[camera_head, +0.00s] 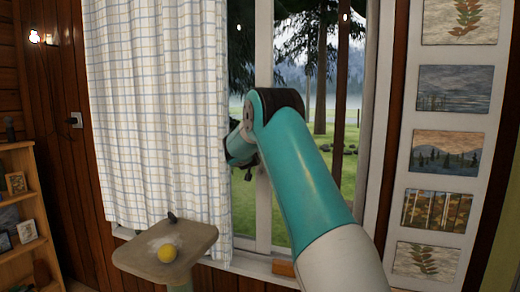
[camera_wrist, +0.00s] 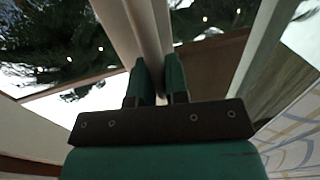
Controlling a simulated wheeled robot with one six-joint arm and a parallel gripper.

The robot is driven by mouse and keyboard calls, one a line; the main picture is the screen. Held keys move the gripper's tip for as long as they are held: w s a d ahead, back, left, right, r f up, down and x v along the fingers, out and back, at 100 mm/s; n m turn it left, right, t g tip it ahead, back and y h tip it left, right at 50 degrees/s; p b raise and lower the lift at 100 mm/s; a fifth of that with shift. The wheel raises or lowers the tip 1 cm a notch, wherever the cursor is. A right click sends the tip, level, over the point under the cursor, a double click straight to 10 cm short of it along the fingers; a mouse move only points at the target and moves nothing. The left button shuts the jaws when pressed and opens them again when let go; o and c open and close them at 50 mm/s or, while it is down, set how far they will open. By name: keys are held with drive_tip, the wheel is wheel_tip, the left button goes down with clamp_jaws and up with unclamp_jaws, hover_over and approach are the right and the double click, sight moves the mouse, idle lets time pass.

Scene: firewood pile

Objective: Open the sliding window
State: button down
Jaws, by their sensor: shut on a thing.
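The sliding window (camera_head: 264,60) has a white frame and upright bars, with glass looking out on grass and trees. My gripper (camera_head: 238,160) is at the window's left middle part, by the right edge of the curtain, which hides part of it. In the wrist view my gripper (camera_wrist: 158,68) has its two dark green fingers on either side of a narrow pale upright bar (camera_wrist: 148,30) of the window, shut on it. The exact contact at the fingertips is hard to see. How far the sash stands open cannot be told.
A checked white curtain (camera_head: 155,100) covers the left of the window. A shelf (camera_head: 30,190) is at the far left. Framed pictures (camera_head: 453,90) hang on the right.

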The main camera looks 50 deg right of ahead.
drive_tip(key=c, duration=1.1)
unclamp_jaws()
drive_tip(key=shift+c, duration=0.2)
drive_tip(key=shift+s, duration=0.1)
drive_tip(key=b+v, duration=0.4)
drive_tip(key=v, duration=1.3)
drive_tip(key=shift+a, duration=0.15)
